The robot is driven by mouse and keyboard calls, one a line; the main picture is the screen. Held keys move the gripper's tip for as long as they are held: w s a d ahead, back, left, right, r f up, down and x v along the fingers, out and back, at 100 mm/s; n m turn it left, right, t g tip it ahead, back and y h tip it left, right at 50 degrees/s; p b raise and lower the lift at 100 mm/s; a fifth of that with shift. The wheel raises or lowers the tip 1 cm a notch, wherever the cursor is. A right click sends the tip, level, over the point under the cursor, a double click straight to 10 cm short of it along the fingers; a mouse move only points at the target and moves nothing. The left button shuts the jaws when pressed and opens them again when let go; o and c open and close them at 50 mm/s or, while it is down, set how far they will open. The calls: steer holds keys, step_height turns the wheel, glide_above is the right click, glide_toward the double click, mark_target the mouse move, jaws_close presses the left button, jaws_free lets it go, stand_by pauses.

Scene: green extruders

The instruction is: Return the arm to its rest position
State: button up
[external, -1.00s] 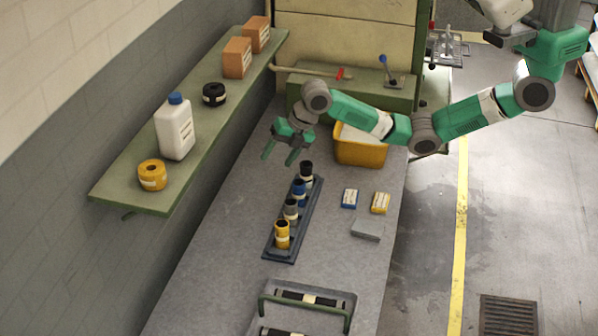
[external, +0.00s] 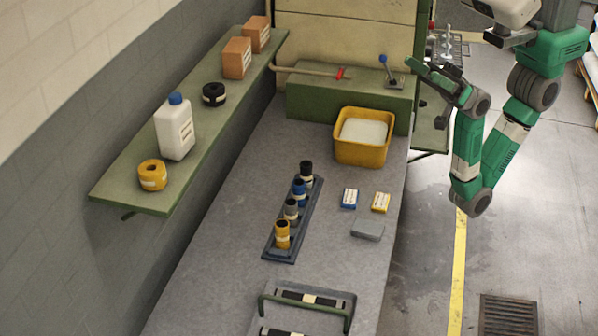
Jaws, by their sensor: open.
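My green and grey arm (external: 467,150) is folded at the right, beyond the bench's right edge. My gripper (external: 422,68) is at the upper end of the folded forearm, near the green machine ledge and its blue-knobbed lever. It is open, with nothing seen between its fingers. The grey bench (external: 225,240) lies to the left of the arm, and no part of the arm is over its middle.
A dark rack (external: 269,256) holds several capped cylinders. A yellow bin (external: 361,153), small boxes (external: 349,198) and a grey block (external: 367,230) stand on the bench. The blue-knobbed lever (external: 391,78) is close to my gripper. Open floor (external: 530,210) lies right.

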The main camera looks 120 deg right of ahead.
step_height(320, 180, up, 25)
steer(key=p, duration=2.5)
steer(key=shift+r, duration=0.2)
steer(key=shift+o, duration=0.5)
steer(key=shift+a, duration=0.1)
